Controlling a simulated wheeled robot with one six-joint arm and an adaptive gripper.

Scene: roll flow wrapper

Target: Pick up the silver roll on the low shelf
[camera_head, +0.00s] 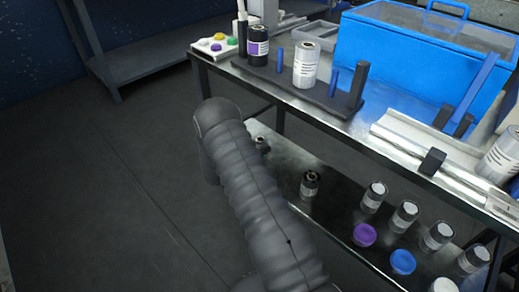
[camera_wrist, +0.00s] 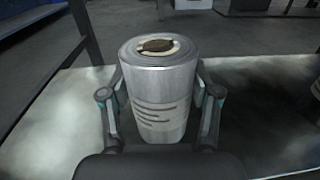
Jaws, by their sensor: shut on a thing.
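The silver roll (camera_wrist: 158,85) stands upright between the fingers of my gripper (camera_wrist: 160,108) in the wrist view. It has a grey body, a pale label with dark lines and a beige core ring on top. My gripper is shut on it, with one finger on each side. The roll appears to be at the low shelf (camera_wrist: 50,120); its base is hidden by the gripper body. In the head view my arm covers the gripper and most of the held roll.
Several rolls stand on the low shelf (camera_head: 330,228), among them a dark one (camera_head: 310,185), a purple one (camera_head: 365,235) and a blue one (camera_head: 402,262). The table above carries a blue machine (camera_head: 400,60) and a roll rack. A table leg (camera_wrist: 85,30) stands close left.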

